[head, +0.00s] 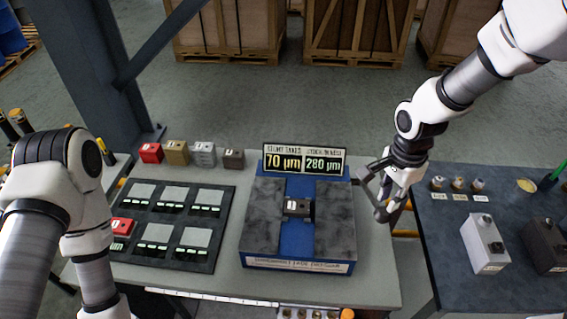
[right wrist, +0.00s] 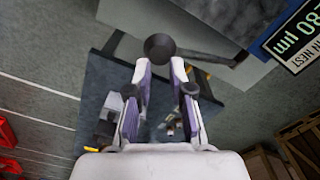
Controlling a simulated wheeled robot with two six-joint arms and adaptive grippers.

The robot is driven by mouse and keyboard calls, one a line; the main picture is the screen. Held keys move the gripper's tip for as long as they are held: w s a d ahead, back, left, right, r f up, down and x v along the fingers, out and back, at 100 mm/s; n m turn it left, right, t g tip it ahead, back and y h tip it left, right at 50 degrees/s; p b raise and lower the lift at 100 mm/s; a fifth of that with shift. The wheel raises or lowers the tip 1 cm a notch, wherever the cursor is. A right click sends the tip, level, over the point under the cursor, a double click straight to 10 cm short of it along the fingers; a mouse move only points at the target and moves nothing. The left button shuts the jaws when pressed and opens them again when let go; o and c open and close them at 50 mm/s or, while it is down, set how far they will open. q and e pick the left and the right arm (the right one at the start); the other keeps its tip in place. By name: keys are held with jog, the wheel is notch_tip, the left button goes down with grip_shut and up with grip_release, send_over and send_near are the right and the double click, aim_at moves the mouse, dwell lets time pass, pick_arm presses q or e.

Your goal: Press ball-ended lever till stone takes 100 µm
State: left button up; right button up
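The ball-ended lever (right wrist: 160,47) shows in the right wrist view as a dark ball on a grey rod that runs right to the blue machine. My right gripper (right wrist: 158,70) is open, with the ball just beyond its fingertips; I cannot tell whether they touch. In the head view my right gripper (head: 376,194) is at the right side of the blue and grey machine (head: 263,220). The display (head: 304,160) reads 70 µm on the left and 280 µm on the right. A dark block (head: 298,207) sits in the machine's middle channel. My left gripper is out of view.
Several small blocks (head: 204,153) line the bench's back edge. A dark table (head: 450,260) at the right holds light and dark boxes.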

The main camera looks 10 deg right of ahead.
jog(key=shift+f+b, duration=1.2)
jog(key=shift+f, duration=0.5)
jog(key=shift+s+f, duration=0.15)
jog(key=f+b, duration=0.1)
jog(key=s+f+b, duration=0.1)
jog(key=f, duration=0.1)
jog(key=shift+a+b, duration=0.15)
jog(key=shift+b, duration=0.2)
jog(key=shift+s+a+f+b, duration=0.1)
jog(key=shift+s+f+b, duration=0.25)
jog(key=shift+f+b, duration=0.35)
jog(key=shift+s+a+f+b, duration=0.1)
jog(key=shift+s+f+b, duration=0.25)
jog(key=shift+f+b, duration=0.3)
notch_tip(320, 180, up, 13)
jog(key=p, duration=1.1)
send_over(385, 211)
jog(key=shift+w+f, duration=0.2)
jog(key=shift+f, duration=0.1)
